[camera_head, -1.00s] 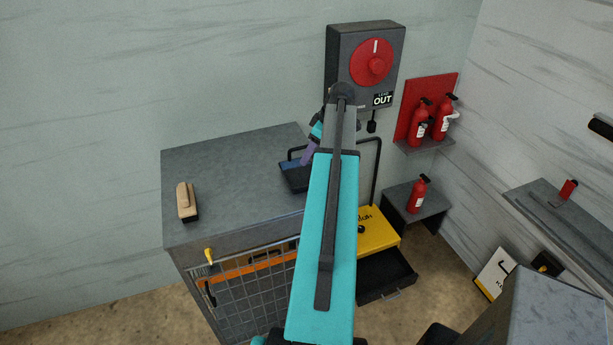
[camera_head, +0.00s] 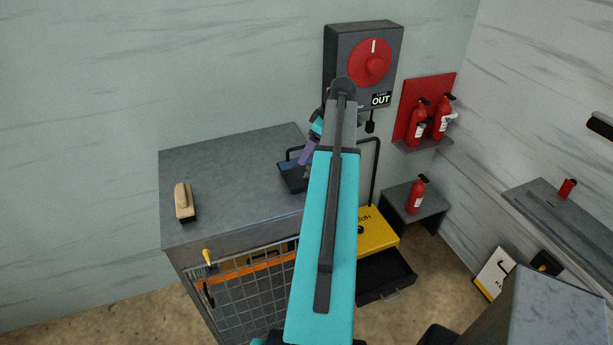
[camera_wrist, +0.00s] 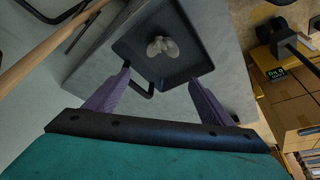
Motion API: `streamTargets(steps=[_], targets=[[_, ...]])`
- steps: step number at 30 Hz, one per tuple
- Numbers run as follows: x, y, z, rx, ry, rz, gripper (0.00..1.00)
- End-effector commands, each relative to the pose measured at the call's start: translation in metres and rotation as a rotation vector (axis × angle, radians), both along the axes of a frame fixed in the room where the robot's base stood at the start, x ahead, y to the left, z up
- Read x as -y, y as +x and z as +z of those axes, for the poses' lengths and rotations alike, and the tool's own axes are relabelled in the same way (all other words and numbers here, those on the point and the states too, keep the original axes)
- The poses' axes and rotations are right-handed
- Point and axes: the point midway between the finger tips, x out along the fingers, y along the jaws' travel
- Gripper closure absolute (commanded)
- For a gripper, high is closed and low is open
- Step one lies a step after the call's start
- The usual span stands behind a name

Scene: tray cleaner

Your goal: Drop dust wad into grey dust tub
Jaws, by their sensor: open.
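A pale grey, lumpy wad (camera_wrist: 162,46) shows in the wrist view, within the outline of a shallow dark grey tray (camera_wrist: 190,68). I cannot tell whether it touches the tray floor. The tray also shows in the head view (camera_head: 291,182), on the cabinet top, partly hidden by my arm. My gripper (camera_wrist: 161,75) is open, its two purple fingers spread apart with nothing between them. The wad is beyond the fingertips, centred between them. In the head view a purple finger of my gripper (camera_head: 307,154) shows over the tray. No separate tub is clearly identifiable.
A wooden-backed brush (camera_head: 183,200) lies on the left of the cabinet top (camera_head: 235,180). A red-dial box (camera_head: 362,65) hangs on the wall behind my arm. An open dark drawer (camera_head: 387,275) is below right. Red extinguishers (camera_head: 418,124) stand to the right.

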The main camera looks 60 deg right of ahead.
Motion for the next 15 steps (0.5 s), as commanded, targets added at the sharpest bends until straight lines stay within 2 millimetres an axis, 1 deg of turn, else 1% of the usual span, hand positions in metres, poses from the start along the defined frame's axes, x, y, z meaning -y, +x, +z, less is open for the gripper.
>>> streamTargets(steps=[15], targets=[[0.004, -0.02, 0.049, 0.001, -0.001, 0.0, 0.24]])
